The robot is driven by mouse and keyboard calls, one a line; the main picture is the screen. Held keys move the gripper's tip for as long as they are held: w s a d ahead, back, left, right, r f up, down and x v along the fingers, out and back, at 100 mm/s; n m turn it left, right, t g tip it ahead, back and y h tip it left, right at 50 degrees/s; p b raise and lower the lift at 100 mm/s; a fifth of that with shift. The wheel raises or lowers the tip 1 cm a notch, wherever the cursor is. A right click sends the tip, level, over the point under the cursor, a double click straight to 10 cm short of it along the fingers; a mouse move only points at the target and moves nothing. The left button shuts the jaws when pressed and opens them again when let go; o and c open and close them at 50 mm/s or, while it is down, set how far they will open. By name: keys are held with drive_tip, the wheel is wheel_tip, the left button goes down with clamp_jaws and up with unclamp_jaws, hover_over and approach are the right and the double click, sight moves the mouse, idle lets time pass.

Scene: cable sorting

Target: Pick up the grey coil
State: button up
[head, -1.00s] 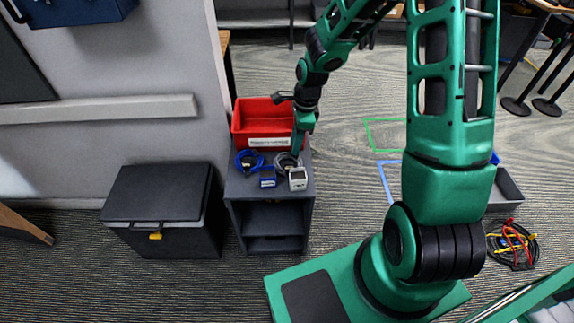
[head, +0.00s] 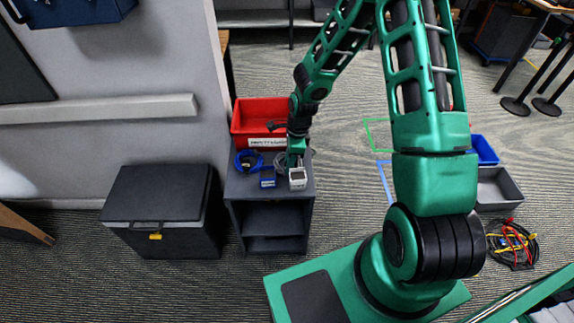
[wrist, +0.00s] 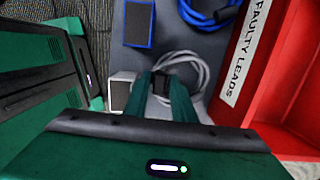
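The grey coil (head: 280,160) lies on the top of the dark grey shelf unit (head: 271,192), just in front of the red bin. In the wrist view the coil (wrist: 203,75) shows beyond and around my fingertips, with part of it hidden behind them. My gripper (head: 295,158) points down over the coil's right side. In the wrist view my gripper (wrist: 160,88) has its two green fingers apart, with a strand of grey cable and a small black piece visible between them. Whether the fingers touch the coil is unclear.
A white box (head: 298,178) and a blue box (head: 267,178) sit close in front of the coil. A blue coil (head: 249,160) lies to its left. The red bin (wrist: 240,95), labelled FAULTY LEADS, stands behind. A black cooler (head: 160,210) is left of the unit.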

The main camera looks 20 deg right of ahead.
drive_tip(key=shift+a+f, duration=0.1)
drive_tip(key=shift+f, duration=0.45)
clamp_jaws()
